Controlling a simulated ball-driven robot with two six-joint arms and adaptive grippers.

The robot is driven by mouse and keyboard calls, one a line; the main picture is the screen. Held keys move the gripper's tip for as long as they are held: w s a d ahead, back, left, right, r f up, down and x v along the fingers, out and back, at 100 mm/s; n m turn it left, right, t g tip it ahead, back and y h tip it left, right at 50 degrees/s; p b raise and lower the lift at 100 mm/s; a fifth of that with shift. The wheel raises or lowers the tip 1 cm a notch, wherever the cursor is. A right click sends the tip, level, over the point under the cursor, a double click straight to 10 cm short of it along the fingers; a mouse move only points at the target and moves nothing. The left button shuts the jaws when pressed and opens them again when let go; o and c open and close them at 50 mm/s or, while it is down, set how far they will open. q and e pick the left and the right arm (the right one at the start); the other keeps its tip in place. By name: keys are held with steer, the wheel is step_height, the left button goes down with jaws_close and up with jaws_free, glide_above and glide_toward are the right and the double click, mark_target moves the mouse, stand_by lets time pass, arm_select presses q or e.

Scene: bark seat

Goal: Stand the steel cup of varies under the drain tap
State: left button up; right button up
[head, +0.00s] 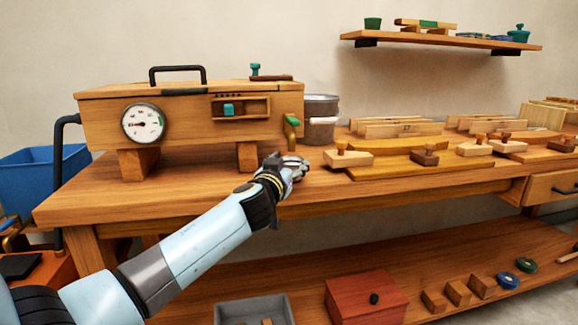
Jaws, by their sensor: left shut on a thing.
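My left gripper (292,164) is at the table's front edge, just below and in front of the drain tap. It is shut on a small grey metallic thing that looks like the steel cup; the fingers hide most of it, and I cannot tell whether it touches the table. The drain tap (291,136) is brass with a green handle and sits at the lower right of the wooden box (190,112). My right gripper is not in view.
A steel pail (322,118) stands right of the box. Wooden boards and knobbed blocks (348,156) lie to the right on the workbench (120,196). A blue bin (40,168) is at the left. Below, a lower shelf (440,262) holds a red box (365,298).

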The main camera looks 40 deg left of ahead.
arm_select(q)
steer(key=shift+f+b, duration=0.25)
steer(key=shift+b, duration=0.05)
steer(key=o, duration=1.6)
steer(key=shift+c, duration=0.2)
steer(key=shift+s, duration=0.15)
steer(key=v, duration=1.2)
steer(key=s+f+g+h, duration=0.1)
steer(key=s+f+g, duration=0.35)
steer(key=f, duration=0.85)
steer(key=s+d+f+g+h, duration=0.1)
steer(key=s+f+g, duration=0.1)
steer(key=s+f, duration=0.85)
steer(key=s+f+g+h, duration=0.1)
steer(key=s+f+g, duration=0.25)
steer(key=f, duration=1.15)
steer(key=s+d+f+m+g, duration=0.1)
steer(key=s+f, duration=0.4)
steer(key=s, duration=0.5)
steer(key=s+d+f+m+g+h, duration=0.1)
steer(key=s+d+f+g, duration=0.2)
steer(key=s, duration=0.8)
steer(key=s+d+f+m+g+h, duration=0.1)
steer(key=s+d+f+m+g, duration=0.1)
steer(key=s+f, duration=0.5)
steer(key=s, duration=0.4)
steer(key=shift+f, duration=0.4)
